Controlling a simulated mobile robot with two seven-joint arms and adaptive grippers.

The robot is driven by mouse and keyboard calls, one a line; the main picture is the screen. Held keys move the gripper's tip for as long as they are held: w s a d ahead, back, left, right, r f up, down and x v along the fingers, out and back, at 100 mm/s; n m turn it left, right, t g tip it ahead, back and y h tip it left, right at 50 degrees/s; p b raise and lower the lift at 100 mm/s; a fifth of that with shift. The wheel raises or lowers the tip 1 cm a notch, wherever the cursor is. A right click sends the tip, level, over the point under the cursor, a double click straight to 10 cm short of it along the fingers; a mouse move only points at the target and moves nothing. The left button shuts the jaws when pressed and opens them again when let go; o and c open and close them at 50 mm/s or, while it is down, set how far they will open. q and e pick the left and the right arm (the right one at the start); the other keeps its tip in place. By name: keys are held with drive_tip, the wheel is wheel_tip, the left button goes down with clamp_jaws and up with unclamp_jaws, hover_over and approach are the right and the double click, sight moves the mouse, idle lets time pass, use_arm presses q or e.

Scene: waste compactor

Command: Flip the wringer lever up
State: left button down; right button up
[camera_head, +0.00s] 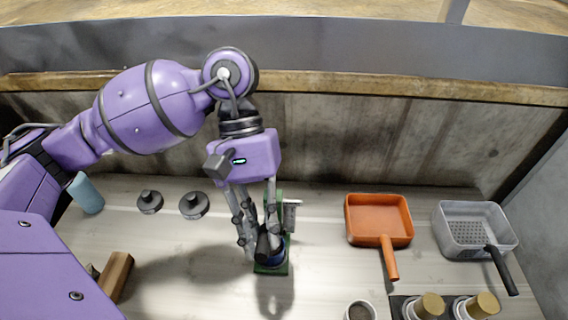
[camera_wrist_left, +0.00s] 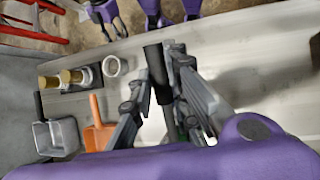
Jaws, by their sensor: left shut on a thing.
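The wringer stands on the counter below my left gripper, with a green base (camera_head: 272,268) and a blue part above it. Its black lever (camera_head: 263,243) is between the fingers of my left gripper (camera_head: 257,240), which is shut on it. In the left wrist view the lever (camera_wrist_left: 156,68) shows as a black bar between the fingertips (camera_wrist_left: 163,85). The fingers hide much of the wringer, and the lever's exact tilt is hard to tell. Grey jaws that look like my right gripper (camera_wrist_left: 107,20) show small at the top of the left wrist view.
An orange pan (camera_head: 378,198) and a clear perforated basket (camera_head: 445,238) stand at right. A cup (camera_head: 360,310) and gold-topped cylinders (camera_head: 430,305) are at front right. Two dark knobs (camera_head: 193,205) and a blue cylinder (camera_head: 86,192) are left. A wall stands behind.

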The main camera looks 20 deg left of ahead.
use_arm(q)
drive_tip(key=c, duration=1.6)
unclamp_jaws()
drive_tip(key=shift+c, duration=0.2)
drive_tip(key=v, duration=1.2)
drive_tip(key=shift+f, duration=0.1)
